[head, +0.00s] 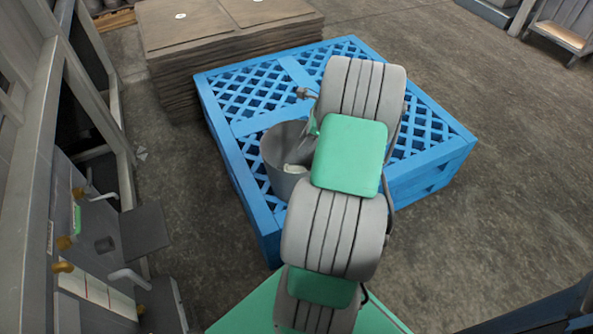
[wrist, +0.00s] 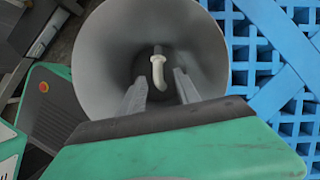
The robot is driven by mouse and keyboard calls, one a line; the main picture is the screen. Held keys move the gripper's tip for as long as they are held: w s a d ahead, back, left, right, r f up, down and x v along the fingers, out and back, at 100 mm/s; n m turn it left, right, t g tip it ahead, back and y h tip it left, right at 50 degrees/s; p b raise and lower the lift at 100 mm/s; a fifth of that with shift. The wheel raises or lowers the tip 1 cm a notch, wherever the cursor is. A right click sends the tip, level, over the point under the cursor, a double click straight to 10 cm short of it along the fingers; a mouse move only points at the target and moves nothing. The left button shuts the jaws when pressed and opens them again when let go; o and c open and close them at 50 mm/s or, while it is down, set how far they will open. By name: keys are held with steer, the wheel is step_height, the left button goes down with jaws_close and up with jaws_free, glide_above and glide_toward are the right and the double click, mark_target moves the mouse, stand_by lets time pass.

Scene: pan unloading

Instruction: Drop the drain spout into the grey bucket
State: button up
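The grey bucket (head: 272,165) stands on the blue pallet in the head view, partly hidden by my arm. In the wrist view its round grey wall (wrist: 100,55) surrounds the space ahead of my gripper. The drain spout (wrist: 158,74) is a small cream, hooked piece with a darker end. It shows against the bucket's inside, between and beyond my fingertips. I cannot tell whether it touches the bottom. My gripper (wrist: 160,80) points into the bucket with its two fingers apart, and neither finger visibly touches the spout.
The blue lattice pallet (head: 428,153) lies under the bucket, with bare lattice around it. A stack of brown sheets (head: 190,60) stands behind it. Grey equipment with a small shelf (head: 145,230) and handles is at the left. Open floor (head: 500,230) lies at the right.

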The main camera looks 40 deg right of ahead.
steer(key=shift+o, duration=0.7)
steer(key=p+v, duration=0.3)
steer(key=v, duration=0.4)
steer(key=shift+r, duration=0.3)
steer(key=shift+s, duration=0.15)
